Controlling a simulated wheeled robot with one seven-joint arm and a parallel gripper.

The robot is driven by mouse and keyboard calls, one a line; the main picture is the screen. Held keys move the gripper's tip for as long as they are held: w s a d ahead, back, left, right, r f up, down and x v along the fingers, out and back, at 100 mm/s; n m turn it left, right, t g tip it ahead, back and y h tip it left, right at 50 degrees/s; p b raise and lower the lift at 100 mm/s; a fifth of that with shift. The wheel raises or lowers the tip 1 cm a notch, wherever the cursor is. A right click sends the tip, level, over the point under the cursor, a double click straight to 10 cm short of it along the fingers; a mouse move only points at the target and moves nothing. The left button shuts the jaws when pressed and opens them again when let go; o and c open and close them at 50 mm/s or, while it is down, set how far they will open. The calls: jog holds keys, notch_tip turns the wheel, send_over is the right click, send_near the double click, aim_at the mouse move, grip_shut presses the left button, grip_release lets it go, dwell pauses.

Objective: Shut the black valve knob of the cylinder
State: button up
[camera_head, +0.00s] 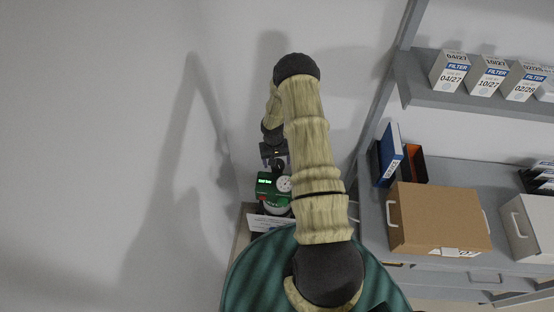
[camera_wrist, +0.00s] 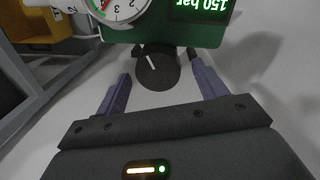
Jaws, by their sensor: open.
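The black valve knob (camera_wrist: 157,70) is round, with a white mark pointing toward the upper left in the wrist view. It sits below a green panel (camera_wrist: 205,36) with a display reading "150 bar" upside down and a round gauge (camera_wrist: 120,8). My gripper (camera_wrist: 159,76) is open, with one finger on each side of the knob and visible gaps between. In the head view, my gripper (camera_head: 272,153) is just above the green unit (camera_head: 265,187) on top of the cylinder. The cylinder's body is mostly hidden there.
A wall stands behind and left of the cylinder. To the right, a grey shelf (camera_head: 470,97) holds several filter boxes. Below it, a grey bench carries a brown box (camera_head: 437,217), a blue binder (camera_head: 391,158) and a white box (camera_head: 528,225).

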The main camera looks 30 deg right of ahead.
jog(key=c, duration=1)
